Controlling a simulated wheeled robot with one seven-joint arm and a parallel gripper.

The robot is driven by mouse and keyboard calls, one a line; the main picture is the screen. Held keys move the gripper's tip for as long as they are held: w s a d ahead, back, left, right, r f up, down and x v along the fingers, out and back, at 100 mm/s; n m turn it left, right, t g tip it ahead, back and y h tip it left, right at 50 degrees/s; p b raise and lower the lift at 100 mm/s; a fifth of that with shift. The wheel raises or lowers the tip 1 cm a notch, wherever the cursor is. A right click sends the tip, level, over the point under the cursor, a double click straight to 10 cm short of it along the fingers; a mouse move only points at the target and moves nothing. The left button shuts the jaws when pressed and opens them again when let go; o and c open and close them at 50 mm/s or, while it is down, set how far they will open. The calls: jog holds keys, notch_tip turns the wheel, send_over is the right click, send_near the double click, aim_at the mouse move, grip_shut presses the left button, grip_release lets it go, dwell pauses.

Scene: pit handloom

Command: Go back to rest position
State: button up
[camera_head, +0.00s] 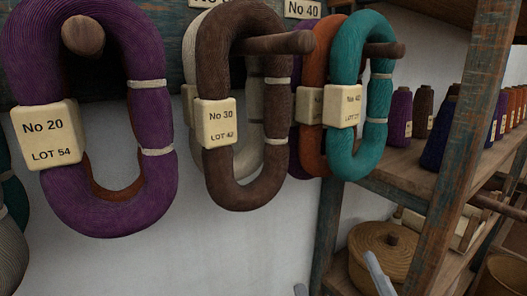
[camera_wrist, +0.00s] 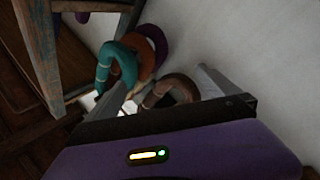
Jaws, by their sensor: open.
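My gripper (camera_head: 336,271) shows only as two grey fingertips at the bottom of the head view, apart from each other, below the hanging yarn hanks. In the wrist view my gripper (camera_wrist: 165,85) is open, with its fingers spread and nothing visibly held. A brown hank (camera_wrist: 178,84) and a teal hank (camera_wrist: 122,62) show between and beyond the fingers there. How far they are from the fingers I cannot tell. The rest of my arm is out of the head view.
A purple hank (camera_head: 160,190), brown hank (camera_head: 215,170) and teal hank (camera_head: 345,160) hang on wooden pegs with number tags. A wooden shelf (camera_head: 395,170) with thread cones and a post (camera_head: 465,130) stand at right. A lidded round basket (camera_head: 375,255) is below.

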jog(key=s+d+f+m+g+h, duration=0.1)
jog(key=s+d+f+m+g, duration=0.1)
jog(key=s+f, duration=0.4)
jog(key=s+d+f+m+g+h, duration=0.1)
jog(key=s+d+f+m, duration=0.3)
jog(key=s, duration=0.9)
jog(key=s+d+f+m+g+h, duration=0.1)
jog(key=s+d+f+m+g, duration=0.2)
jog(key=s+f, duration=0.7)
jog(key=shift+d+m+g, duration=0.15)
jog(key=shift+m+g, duration=0.35)
jog(key=shift+m, duration=0.3)
